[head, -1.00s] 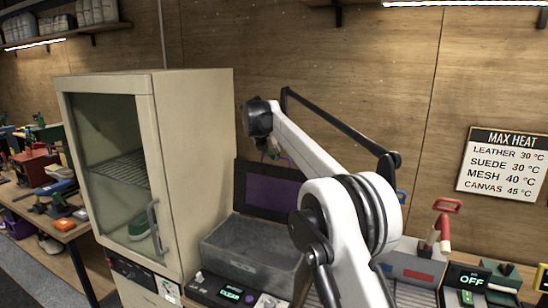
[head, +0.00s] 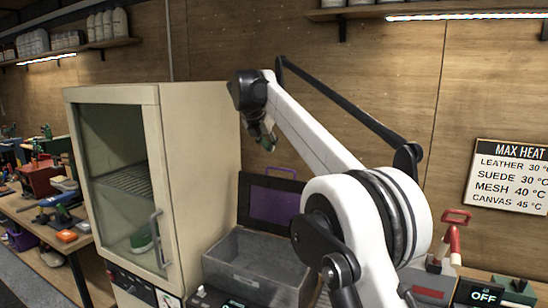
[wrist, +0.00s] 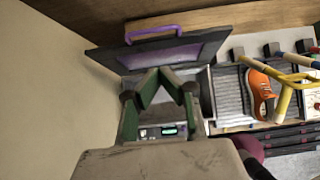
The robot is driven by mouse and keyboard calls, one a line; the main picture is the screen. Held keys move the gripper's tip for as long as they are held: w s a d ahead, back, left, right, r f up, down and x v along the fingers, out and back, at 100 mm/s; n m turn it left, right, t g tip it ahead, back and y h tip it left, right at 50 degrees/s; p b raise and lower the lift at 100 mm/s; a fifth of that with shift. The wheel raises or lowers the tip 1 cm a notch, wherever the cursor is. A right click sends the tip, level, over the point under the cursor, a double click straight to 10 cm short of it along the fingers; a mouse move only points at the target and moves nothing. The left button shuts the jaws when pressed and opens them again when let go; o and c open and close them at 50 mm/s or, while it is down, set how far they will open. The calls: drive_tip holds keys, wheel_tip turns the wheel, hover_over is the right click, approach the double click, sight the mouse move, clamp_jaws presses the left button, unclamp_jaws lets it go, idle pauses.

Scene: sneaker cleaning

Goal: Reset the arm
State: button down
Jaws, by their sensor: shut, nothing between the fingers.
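My gripper (head: 268,143) is raised on my white arm, above the open grey basin and beside the cabinet in the head view. In the wrist view my gripper (wrist: 163,73) shows its two green fingers meeting at the tips, shut with nothing held. It points toward the basin's raised dark lid (wrist: 190,50) with a purple panel and handle. The fingers hide part of the basin below.
The grey basin (head: 255,277) is open. An orange sneaker (wrist: 261,92) lies on a ribbed surface at right. A temperature sign (head: 507,178) hangs on the wall.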

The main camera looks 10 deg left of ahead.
drive_tip(key=s+d+f+m+y+b, duration=0.1)
drive_tip(key=s+d+f+m+b, duration=0.1)
drive_tip(key=s+d+m, duration=0.75)
drive_tip(key=s+d+f+m+b, duration=0.1)
drive_tip(key=s+d+m+b, duration=0.35)
drive_tip(key=s+d, duration=0.8)
drive_tip(key=s+d+f+m+b, duration=0.1)
drive_tip(key=s+d+f+m, duration=0.2)
drive_tip(key=s+f+m, duration=0.3)
drive_tip(key=s+d+f+m+y+b, duration=0.1)
drive_tip(key=s+d+f+m, duration=0.3)
drive_tip(key=s+f, duration=0.8)
drive_tip(key=s+d+f+m+b, duration=0.1)
drive_tip(key=s+d+f+m, duration=0.2)
drive_tip(key=s+f+m, duration=0.5)
drive_tip(key=s+f, duration=0.1)
drive_tip(key=s, duration=0.4)
drive_tip(key=shift+d+f, duration=0.2)
drive_tip(key=shift+d, duration=0.05)
